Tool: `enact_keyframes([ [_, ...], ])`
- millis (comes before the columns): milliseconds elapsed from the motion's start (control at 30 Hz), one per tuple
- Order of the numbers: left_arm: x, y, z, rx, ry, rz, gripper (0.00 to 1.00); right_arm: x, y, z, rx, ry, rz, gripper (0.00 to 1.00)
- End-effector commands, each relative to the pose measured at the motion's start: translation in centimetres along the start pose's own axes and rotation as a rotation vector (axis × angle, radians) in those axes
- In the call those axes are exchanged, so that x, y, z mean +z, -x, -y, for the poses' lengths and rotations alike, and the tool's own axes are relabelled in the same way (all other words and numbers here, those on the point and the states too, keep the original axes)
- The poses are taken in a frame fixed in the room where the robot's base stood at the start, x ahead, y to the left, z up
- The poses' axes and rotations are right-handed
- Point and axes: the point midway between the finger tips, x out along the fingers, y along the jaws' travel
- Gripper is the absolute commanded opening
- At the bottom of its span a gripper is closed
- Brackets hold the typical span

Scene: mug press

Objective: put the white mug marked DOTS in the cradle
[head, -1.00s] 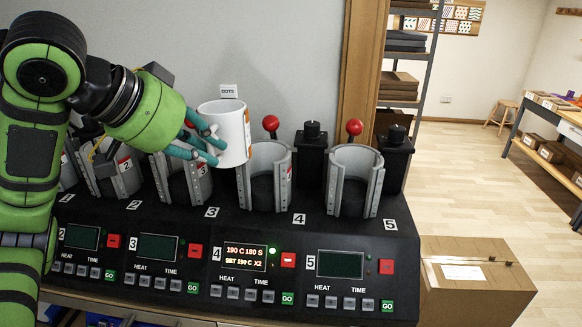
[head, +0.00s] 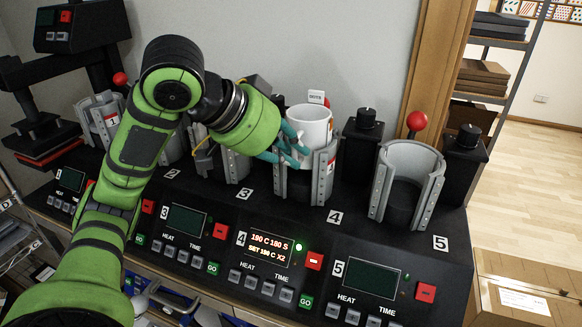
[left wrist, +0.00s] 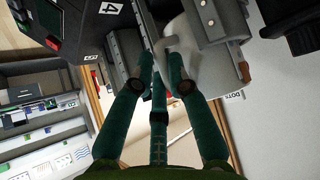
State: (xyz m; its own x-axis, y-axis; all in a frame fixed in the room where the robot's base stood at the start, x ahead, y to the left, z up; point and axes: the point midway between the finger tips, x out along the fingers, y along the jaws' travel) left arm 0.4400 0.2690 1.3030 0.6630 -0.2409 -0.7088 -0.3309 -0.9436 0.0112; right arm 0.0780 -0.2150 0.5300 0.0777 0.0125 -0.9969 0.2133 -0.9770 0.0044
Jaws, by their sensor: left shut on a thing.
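The white mug (head: 314,124) stands upright at the cradle (head: 322,178) beside the number 4. Its lower part is hidden behind the grey cradle walls, and its upper part shows above them. A small DOTS tag (head: 317,97) shows just above its rim. My left gripper (head: 299,146) has its teal fingers shut on the mug from the left side. In the left wrist view, the fingers (left wrist: 158,75) reach the pale mug (left wrist: 180,48), with grey cradle metal close by. Whether the mug rests on the cradle's floor is hidden. My right gripper is not in view.
Panel 4 is lit and reads 190 C 180 S (head: 264,247). An empty cradle (head: 408,185) stands to the right, beside number 5. Black posts (head: 362,140) and a red knob (head: 416,121) rise behind. A cardboard box (head: 525,295) is at the lower right.

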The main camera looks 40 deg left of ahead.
Motion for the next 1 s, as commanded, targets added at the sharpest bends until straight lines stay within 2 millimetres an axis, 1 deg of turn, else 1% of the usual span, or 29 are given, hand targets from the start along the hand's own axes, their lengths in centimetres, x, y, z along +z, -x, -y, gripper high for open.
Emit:
enact_keyframes([
  [33,0.7,-0.6,-0.1,0.002,-0.001,0.002,0.00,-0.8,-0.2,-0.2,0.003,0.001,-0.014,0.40],
  [100,1.3,-1.3,0.0,0.002,0.000,0.002,0.00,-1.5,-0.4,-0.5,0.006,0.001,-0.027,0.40],
  [167,1.7,-1.7,0.0,0.002,0.000,0.001,0.00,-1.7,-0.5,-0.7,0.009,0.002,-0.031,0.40],
  [267,2.1,-2.0,0.0,0.001,-0.001,-0.001,0.00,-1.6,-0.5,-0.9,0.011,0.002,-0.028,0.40],
  [633,2.3,-2.3,0.0,0.000,-0.001,-0.002,0.00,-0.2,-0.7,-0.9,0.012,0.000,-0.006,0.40],
  [667,2.3,-2.2,0.0,0.001,-0.001,0.001,0.29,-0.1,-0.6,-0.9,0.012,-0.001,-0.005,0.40],
  [700,2.3,-2.2,0.0,0.001,-0.001,0.002,0.41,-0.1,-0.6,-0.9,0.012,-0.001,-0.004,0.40],
  [1000,2.2,-2.2,0.0,0.001,-0.001,0.002,0.41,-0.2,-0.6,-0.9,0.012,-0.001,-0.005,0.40],
])
